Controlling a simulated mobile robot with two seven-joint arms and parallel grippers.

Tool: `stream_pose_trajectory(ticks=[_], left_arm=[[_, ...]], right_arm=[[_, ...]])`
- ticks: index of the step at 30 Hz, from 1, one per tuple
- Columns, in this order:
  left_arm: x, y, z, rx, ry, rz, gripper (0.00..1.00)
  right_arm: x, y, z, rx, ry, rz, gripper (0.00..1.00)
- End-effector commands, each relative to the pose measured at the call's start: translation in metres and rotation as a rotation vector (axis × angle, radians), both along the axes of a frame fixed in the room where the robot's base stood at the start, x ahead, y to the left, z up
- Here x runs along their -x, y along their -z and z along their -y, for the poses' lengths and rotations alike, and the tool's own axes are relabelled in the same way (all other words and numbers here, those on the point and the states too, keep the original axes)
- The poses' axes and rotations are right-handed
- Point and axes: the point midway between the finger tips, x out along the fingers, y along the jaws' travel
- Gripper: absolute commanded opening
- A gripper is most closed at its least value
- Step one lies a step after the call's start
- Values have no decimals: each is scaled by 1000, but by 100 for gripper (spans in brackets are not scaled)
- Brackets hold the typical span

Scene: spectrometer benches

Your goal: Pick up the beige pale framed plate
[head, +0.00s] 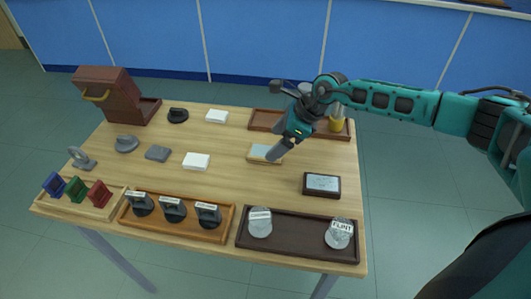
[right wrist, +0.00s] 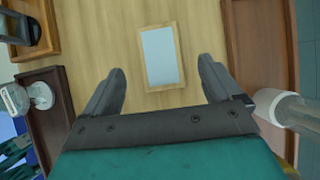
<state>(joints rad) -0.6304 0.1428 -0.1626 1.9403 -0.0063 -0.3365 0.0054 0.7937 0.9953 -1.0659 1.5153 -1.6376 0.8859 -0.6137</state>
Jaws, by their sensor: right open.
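The beige pale framed plate (head: 254,158) lies flat on the wooden table, right of its middle. It has a light wood frame around a pale grey-blue face. It also shows whole in the right wrist view (right wrist: 160,58), just past my fingertips and between their lines. My right gripper (head: 274,154) is over the plate in the head view and hides its right part. In the right wrist view the gripper (right wrist: 163,74) is open, with nothing between its two dark fingers. I cannot tell its exact height above the plate. My left gripper is not in view.
A dark framed plate (head: 322,193) lies to the right. A brown tray (head: 262,122) with a yellow item is behind; a dark tray (head: 290,237) with two clear round pieces is in front. A white block (head: 196,161) lies left of the beige plate, with bare table between.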

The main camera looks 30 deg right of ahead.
Motion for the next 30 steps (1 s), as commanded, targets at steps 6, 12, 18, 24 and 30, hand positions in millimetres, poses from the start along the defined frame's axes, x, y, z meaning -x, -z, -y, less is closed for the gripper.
stream_pose_trajectory(ticks=[6,12,18,24,30], left_arm=[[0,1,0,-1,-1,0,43],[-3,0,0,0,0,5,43],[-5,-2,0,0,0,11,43],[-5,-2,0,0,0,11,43],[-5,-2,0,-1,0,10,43]], right_arm=[[-11,29,-15,-3,-1,0,92],[-13,36,-18,0,-1,0,92],[-13,36,-18,-1,-1,-1,86],[-13,36,-18,-1,-1,0,67],[-13,36,-18,-1,-1,0,47]])
